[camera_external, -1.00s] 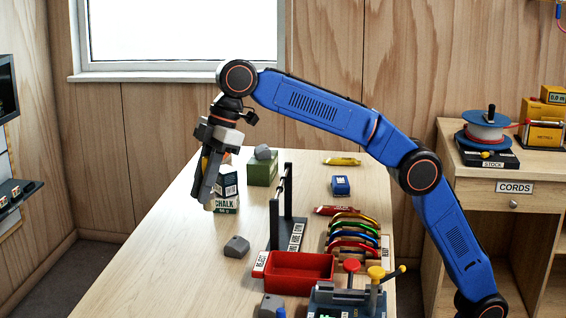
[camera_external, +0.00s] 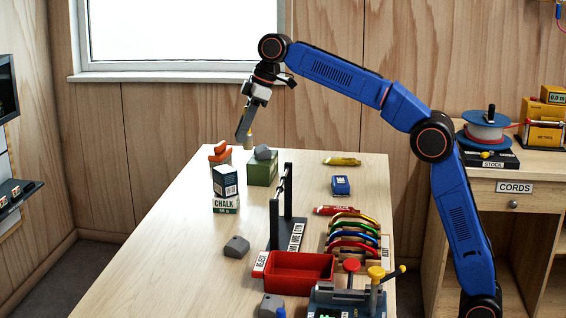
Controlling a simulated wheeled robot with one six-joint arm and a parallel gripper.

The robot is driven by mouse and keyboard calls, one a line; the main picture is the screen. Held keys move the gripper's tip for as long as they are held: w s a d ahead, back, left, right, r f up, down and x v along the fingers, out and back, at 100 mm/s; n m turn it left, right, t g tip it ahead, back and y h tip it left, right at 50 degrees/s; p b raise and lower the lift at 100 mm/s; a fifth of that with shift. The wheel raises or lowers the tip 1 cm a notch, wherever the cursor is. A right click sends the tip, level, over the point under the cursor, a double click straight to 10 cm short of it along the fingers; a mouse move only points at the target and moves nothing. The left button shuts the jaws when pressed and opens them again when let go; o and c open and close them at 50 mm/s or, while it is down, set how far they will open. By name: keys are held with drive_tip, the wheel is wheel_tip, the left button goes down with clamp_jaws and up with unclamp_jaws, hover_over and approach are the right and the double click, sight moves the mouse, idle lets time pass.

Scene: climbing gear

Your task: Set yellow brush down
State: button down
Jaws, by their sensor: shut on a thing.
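My gripper (camera_external: 244,137) hangs in the air above the far left part of the table, up and left of the green block. It is shut on a small yellowish-tan piece (camera_external: 249,141), which I take to be the yellow brush. Only a short part shows beside the dark fingers; the rest is hidden. It appears clear of the table (camera_external: 185,230). A yellow item (camera_external: 342,161) with a dark label lies flat near the table's far edge; I cannot tell its kind.
A dark rail stand (camera_external: 273,222) and a red tray (camera_external: 300,270) are nearer. The table's left side is clear.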

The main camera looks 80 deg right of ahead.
drive_tip(key=s+d+f+m, duration=0.1)
drive_tip(key=s+d, duration=0.3)
drive_tip(key=d, duration=0.3)
drive_tip(key=s+d+m+h, duration=0.1)
drive_tip(key=s+d+m, duration=0.15)
drive_tip(key=d, duration=0.45)
drive_tip(key=s+d+f, duration=0.1)
drive_tip(key=s+d, duration=0.3)
drive_tip(key=d, duration=0.4)
wheel_tip(320, 180, down, 10)
drive_tip(key=shift+s+r, duration=0.1)
drive_tip(key=shift+r, duration=0.05)
drive_tip(key=c, duration=1.6)
unclamp_jaws()
drive_tip(key=shift+c, duration=0.2)
drive_tip(key=v, duration=1.2)
drive_tip(key=shift+a, duration=0.3)
drive_tip(key=shift+s, duration=0.1)
